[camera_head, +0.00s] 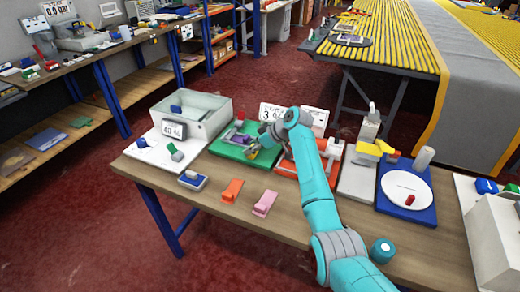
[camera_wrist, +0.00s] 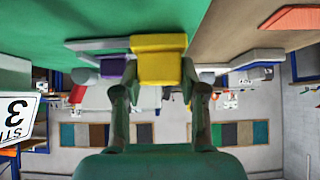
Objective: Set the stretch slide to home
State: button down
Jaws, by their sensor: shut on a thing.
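A green board (camera_head: 228,152) lies on the workbench, with a purple part (camera_head: 238,139) and grey pieces on it. My gripper (camera_head: 262,140) is over the right part of this board. In the wrist view my gripper (camera_wrist: 160,92) has its fingers on either side of a yellow block (camera_wrist: 158,62) and is shut on it. The yellow block, which looks like the slide's knob, sits against a grey bar (camera_wrist: 98,45) with the purple part (camera_wrist: 112,68) to its left. A white sign (camera_wrist: 12,118) reads "3 STR", cut off by the edge. My arm partly hides the slide in the head view.
A clear-walled box with a display (camera_head: 173,130) stands left of the green board. An orange station (camera_head: 288,168) is close on the right. A blue board with a white plate (camera_head: 406,188) is farther right.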

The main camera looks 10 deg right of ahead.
jog(key=shift+w+a+r, duration=0.1)
jog(key=c, duration=0.6)
grip_release()
jog(key=shift+a, duration=0.1)
jog(key=shift+c, duration=0.2)
jog(key=v, duration=1.1)
jog(key=shift+d+r, duration=0.2)
jog(key=shift+d, duration=0.1)
